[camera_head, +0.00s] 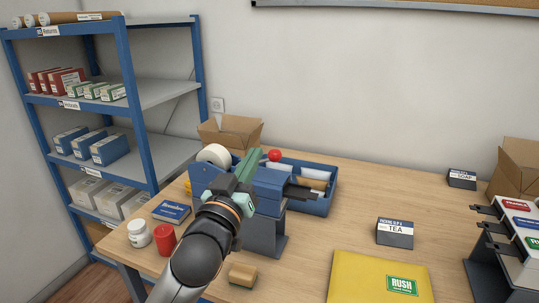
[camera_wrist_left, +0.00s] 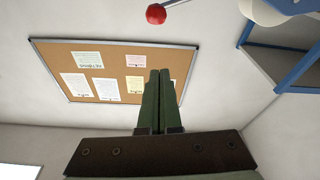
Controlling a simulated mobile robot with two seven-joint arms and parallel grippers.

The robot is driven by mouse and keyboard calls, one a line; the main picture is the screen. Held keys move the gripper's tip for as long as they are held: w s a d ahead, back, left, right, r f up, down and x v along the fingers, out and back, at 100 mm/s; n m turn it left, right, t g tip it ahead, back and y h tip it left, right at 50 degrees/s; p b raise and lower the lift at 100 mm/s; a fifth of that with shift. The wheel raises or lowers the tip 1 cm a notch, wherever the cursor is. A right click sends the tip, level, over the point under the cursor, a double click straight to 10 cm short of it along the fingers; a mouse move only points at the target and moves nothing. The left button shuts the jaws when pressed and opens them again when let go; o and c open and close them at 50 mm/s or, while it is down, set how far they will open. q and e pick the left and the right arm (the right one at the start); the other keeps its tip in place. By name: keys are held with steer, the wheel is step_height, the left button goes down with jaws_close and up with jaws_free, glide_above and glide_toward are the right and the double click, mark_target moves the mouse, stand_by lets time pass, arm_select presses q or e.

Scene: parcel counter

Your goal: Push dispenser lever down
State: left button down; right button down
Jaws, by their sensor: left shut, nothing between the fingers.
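The dispenser is a blue body (camera_head: 270,190) on a grey stand on the wooden counter, partly hidden behind my left arm. Its lever ends in a red ball knob (camera_head: 275,155), seen above the body in the head view. The knob (camera_wrist_left: 156,14) and part of its thin rod also show at the top of the left wrist view. My left gripper (camera_head: 250,163) has green fingers that are shut with nothing between them. In the head view they lie just left of the knob; the fingertips (camera_wrist_left: 159,73) appear apart from it in the wrist view. My right gripper is out of view.
A blue tray (camera_head: 322,207) stands behind the dispenser. A red can (camera_head: 164,240), a white jar (camera_head: 139,234) and a small tan block (camera_head: 243,275) are near the front left.

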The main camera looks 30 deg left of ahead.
arm_select(q)
steer(key=w+b, duration=0.1)
steer(key=w, duration=0.1)
steer(key=w+a+b, duration=0.1)
steer(key=w, duration=0.2)
steer(key=w+a+f+b, duration=0.1)
steer(key=w, duration=0.2)
steer(key=shift+w+b, duration=0.25)
steer(key=shift+b, duration=0.15)
steer(key=shift+d+f, duration=0.1)
steer(key=shift+f, duration=0.35)
steer(key=shift+f, duration=0.1)
steer(key=f+m, duration=0.1)
steer(key=m, duration=0.1)
steer(key=d+f+m+h, duration=0.1)
steer(key=d+f+m, duration=0.1)
steer(key=m, duration=0.1)
steer(key=shift+w+f+m+h, duration=0.2)
steer(key=shift+f+m+h, duration=0.1)
steer(key=shift+f, duration=0.05)
